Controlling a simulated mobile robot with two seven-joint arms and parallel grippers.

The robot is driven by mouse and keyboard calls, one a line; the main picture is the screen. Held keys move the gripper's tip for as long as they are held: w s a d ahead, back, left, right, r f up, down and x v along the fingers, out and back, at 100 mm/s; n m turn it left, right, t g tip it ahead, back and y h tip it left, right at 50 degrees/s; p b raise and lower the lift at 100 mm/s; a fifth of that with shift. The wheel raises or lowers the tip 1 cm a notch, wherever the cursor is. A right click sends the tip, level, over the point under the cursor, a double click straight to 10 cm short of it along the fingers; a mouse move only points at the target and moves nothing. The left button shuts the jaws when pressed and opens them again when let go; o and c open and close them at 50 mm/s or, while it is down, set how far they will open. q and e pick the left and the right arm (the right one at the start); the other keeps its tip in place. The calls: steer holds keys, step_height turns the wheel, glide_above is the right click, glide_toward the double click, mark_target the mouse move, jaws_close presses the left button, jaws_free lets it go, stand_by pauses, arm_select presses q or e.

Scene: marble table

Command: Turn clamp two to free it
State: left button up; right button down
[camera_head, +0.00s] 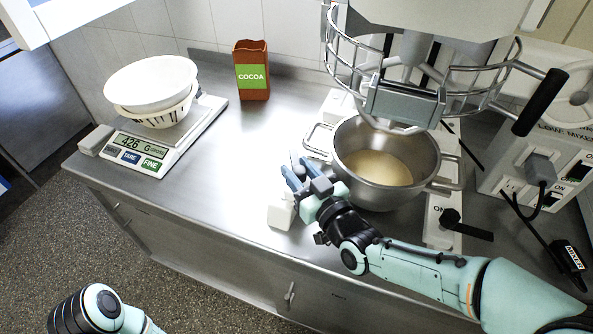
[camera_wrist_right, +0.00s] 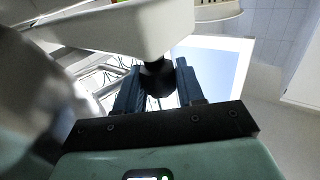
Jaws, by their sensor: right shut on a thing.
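My right gripper (camera_head: 297,170) is at the left side of the steel mixing bowl (camera_head: 413,197), low near the counter. In the right wrist view its two blue fingers (camera_wrist_right: 157,88) are shut on a black knob (camera_wrist_right: 157,76), which I take to be clamp two's handle. The gripper and wrist hide most of that clamp in the head view; a white block (camera_head: 281,212) shows beside the gripper. The other clamp (camera_head: 450,219), on the bowl's right, has a black knob with a lever pointing right. My left gripper is not clearly in view.
The mixer's wire guard (camera_head: 345,66) and head hang over the bowl, which holds pale dough. A control box (camera_head: 515,180) with cables stands right. A scale (camera_head: 150,160) with a white bowl and a cocoa packet (camera_head: 252,77) stand left. The counter between is clear.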

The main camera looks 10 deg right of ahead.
steer(key=shift+r, duration=0.1)
steer(key=c, duration=0.8)
jaws_free()
arm_select(q)
steer(key=w+a+f+t+b, duration=0.1)
steer(key=w+a+f+b, duration=0.1)
steer(key=w+f+b, duration=0.1)
steer(key=shift+w+a+f+y+b, duration=0.15)
steer(key=shift+a+f+y+b, duration=0.15)
steer(key=shift+f, duration=0.4)
arm_select(e)
steer(key=shift+v, duration=6.7)
